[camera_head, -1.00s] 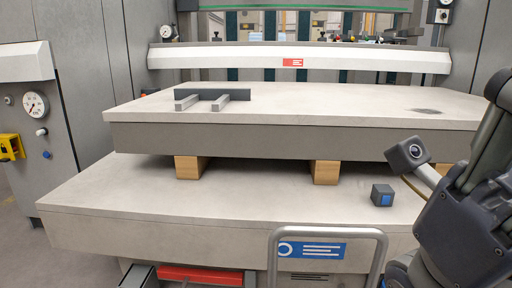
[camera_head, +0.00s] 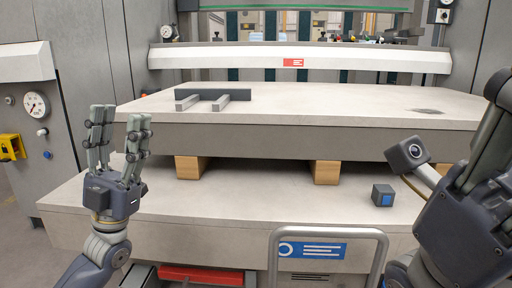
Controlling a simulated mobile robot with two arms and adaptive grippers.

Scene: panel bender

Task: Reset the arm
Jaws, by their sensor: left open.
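My left gripper (camera_head: 119,133) is in the head view at the left, in front of the left end of the slabs. Its fingers point up and stand apart; it is open with nothing between them. My right arm fills the right edge of the picture; its gripper's fingertips do not show.
An upper slab (camera_head: 330,112) rests on wooden blocks (camera_head: 327,172) above a lower slab (camera_head: 250,194). A dark metal bracket (camera_head: 212,97) lies on the upper slab. A small dark cube (camera_head: 382,195) sits on the lower slab. A metal rail (camera_head: 330,232) stands in front.

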